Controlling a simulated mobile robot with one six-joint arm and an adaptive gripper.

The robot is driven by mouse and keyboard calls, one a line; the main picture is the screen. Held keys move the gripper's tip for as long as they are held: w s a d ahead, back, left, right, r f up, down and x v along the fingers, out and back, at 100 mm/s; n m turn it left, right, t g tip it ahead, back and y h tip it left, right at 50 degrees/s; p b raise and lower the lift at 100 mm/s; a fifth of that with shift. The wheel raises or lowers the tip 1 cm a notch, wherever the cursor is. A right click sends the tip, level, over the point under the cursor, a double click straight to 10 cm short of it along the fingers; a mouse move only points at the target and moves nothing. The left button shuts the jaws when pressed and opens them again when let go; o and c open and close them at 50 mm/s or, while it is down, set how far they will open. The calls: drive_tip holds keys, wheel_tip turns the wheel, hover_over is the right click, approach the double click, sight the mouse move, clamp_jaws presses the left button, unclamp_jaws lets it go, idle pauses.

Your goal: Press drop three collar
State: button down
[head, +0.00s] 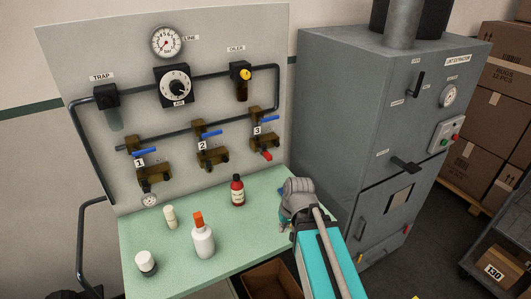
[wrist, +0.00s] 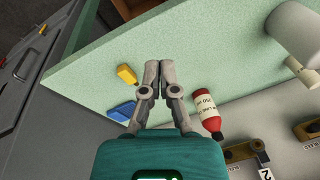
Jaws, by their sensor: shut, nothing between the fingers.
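Drop three (head: 262,140) is a brass fitting on the grey panel, beside the label "3". It has a blue lever (head: 269,119) above and a short red end piece (head: 266,156) low on its right. I cannot tell which part is the collar. My gripper (head: 298,186) is below and to the right of drop three, apart from it, over the right end of the green bench. In the wrist view my gripper (wrist: 152,70) has its fingertips together and is empty. A brass fitting near label "2" (wrist: 265,172) shows there; drop three is not clearly seen.
A dark red bottle (head: 237,190) stands left of my gripper on the green bench (head: 150,237). An orange-capped bottle (head: 202,240) and small white containers stand further left. In the wrist view, yellow (wrist: 126,74) and blue (wrist: 122,110) pieces lie near my fingers. A grey cabinet (head: 330,120) rises at right.

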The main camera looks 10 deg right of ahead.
drive_tip(key=w+a+r+m+t+y+b, duration=0.1)
drive_tip(key=w+a+m+t+y+b, duration=0.15)
drive_tip(key=w, duration=0.35)
drive_tip(key=w+a+r+m+t+y+b, duration=0.1)
drive_tip(key=w+a+t+y+b, duration=0.1)
drive_tip(key=w+t+y+b, duration=0.3)
drive_tip(key=w+d+r+m+t+h+b, duration=0.3)
drive_tip(key=w+d+r+m+t, duration=0.2)
drive_tip(key=w+d+m+t, duration=0.3)
drive_tip(key=shift+w+d+m+h, duration=0.35)
drive_tip(key=shift+w+d+m, duration=0.35)
drive_tip(key=shift+w+m, duration=0.35)
